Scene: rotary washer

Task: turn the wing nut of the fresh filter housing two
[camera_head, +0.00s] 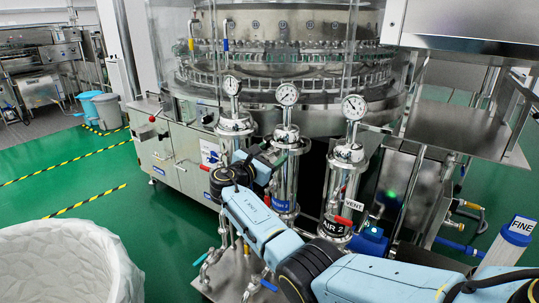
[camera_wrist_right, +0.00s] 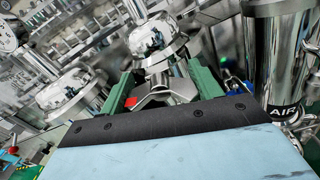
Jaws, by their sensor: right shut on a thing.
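My right gripper (camera_head: 276,152) reaches in from the lower right to the middle steel filter housing (camera_head: 285,185), just below its lid. The blue label on this housing ends in "2"; its first letters are hard to read. In the right wrist view, the green fingers of my right gripper (camera_wrist_right: 160,88) are shut on a shiny metal wing nut (camera_wrist_right: 168,92), with one finger on each side. My forearm and wrist hide part of the housings. My left gripper is not in view.
A white-lined bin (camera_head: 65,265) is at lower left. A cylinder labelled "FINE" (camera_head: 519,228) is at right.

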